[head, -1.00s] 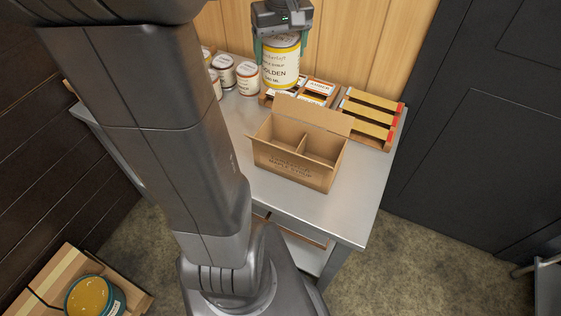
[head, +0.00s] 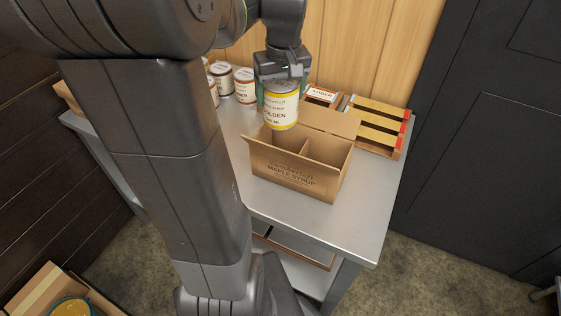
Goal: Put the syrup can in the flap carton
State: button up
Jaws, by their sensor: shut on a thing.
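The syrup can (head: 281,108) is white with yellow bands and a GOLDEN label. My gripper (head: 282,88) is shut on it from above, with a green finger on each side. The can is upright, held over the back left part of the flap carton. The flap carton (head: 290,178) is brown cardboard with MAPLE SYRUP printed on its front, and stands on the metal table.
Several other cans (head: 245,85) stand at the back left of the metal table (head: 347,228). Wooden racks with yellow slats (head: 374,124) lie at the back right. A labelled item (head: 321,94) lies behind the carton. The table in front of the carton is clear.

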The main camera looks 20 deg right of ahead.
aim_at(283, 115)
notch_tip(283, 115, down, 17)
jog(key=shift+f+b, duration=0.1)
jog(key=shift+b, duration=0.5)
jog(key=o, duration=1.1)
jog(key=shift+f, duration=0.2)
jog(key=shift+o, duration=0.8)
jog(key=shift+r, duration=0.1)
jog(key=shift+r, duration=0.15)
jog(key=r, duration=0.4)
jog(key=s+r, duration=0.1)
jog(key=r, duration=0.3)
jog(key=s+r+p, duration=0.1)
jog(key=r, duration=0.2)
jog(key=shift+r, duration=0.4)
